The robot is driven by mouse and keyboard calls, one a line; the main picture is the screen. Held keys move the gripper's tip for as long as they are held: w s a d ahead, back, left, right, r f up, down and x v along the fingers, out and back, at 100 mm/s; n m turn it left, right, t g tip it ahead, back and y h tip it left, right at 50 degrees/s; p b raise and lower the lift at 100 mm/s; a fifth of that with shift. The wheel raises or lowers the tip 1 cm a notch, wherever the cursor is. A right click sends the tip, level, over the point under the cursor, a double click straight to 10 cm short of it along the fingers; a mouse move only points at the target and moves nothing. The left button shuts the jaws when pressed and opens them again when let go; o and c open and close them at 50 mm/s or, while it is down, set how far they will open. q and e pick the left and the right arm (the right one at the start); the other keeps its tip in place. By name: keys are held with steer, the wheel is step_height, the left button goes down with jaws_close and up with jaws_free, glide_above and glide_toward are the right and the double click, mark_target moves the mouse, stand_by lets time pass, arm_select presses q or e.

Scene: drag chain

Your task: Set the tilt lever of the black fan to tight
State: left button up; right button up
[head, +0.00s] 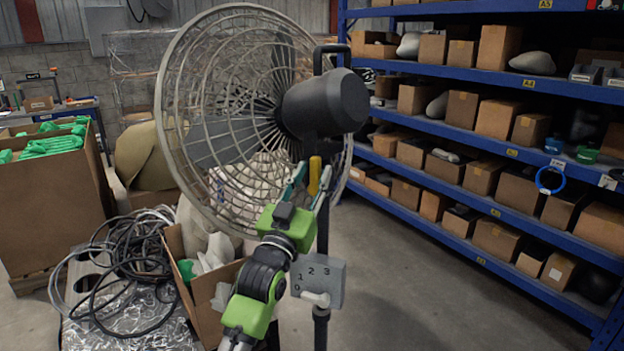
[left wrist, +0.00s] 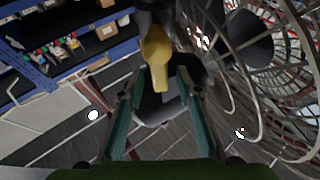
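The black fan (head: 325,103) has a round wire cage on a dark upright pole, with its motor housing facing me. The yellow tilt lever (head: 314,176) stands roughly upright just below the motor housing. It also shows in the left wrist view (left wrist: 157,60), at the top centre. My left gripper (head: 308,184) is close to the lever. In the left wrist view its two green fingers (left wrist: 158,88) are spread apart, with the lever's free end near the gap between the tips. I cannot tell whether either finger touches it. My right gripper is not in view.
A grey switch box (head: 318,280) marked with digits sits on the pole below my left gripper. A blue shelf rack (head: 480,155) with cartons stands at the right. Coiled cables (head: 130,255) and an open carton (head: 205,290) lie at the left. Floor is clear right of the pole.

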arm_select(q)
jaws_close()
steer(key=shift+a+r+n+y+p, duration=0.15)
steer(key=shift+n+y+p, duration=0.2)
steer(key=shift+n, duration=0.75)
jaws_free()
steer(key=v, duration=1.2)
steer(key=shift+f, duration=0.3)
